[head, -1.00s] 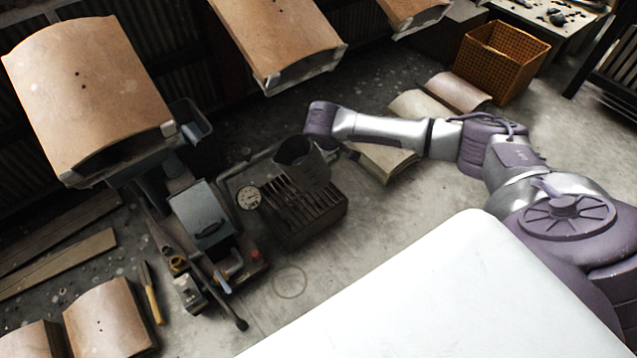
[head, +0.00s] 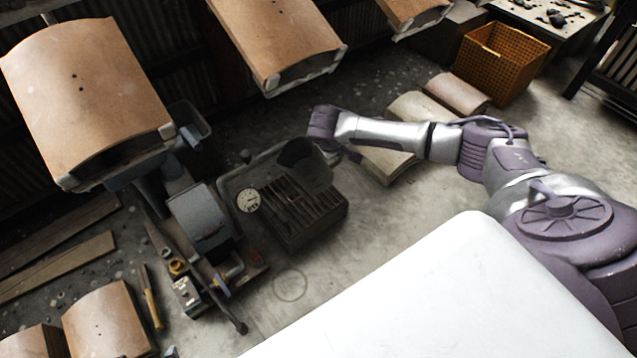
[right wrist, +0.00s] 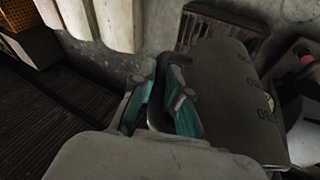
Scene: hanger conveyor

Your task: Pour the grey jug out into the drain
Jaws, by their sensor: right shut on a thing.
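The grey jug (head: 312,172) is held over the drain (head: 318,222), a dark slatted grate box on the floor in the middle of the head view. The jug looks tilted, its dark mouth toward the upper left. Any liquid is not visible. My right gripper (head: 328,150) is at the jug's right side, mostly hidden behind my wrist. In the right wrist view, its teal fingers (right wrist: 160,98) are shut on the handle of the jug (right wrist: 225,85), whose wall bears number marks. Part of the drain (right wrist: 222,28) shows beyond the jug. My left gripper is not in view.
A grey machine (head: 203,220) with a round dial (head: 248,201) stands left of the drain. Tan curved panels (head: 85,95) hang above. An orange basket (head: 502,62) stands at the upper right. A white surface (head: 450,290) fills the lower right.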

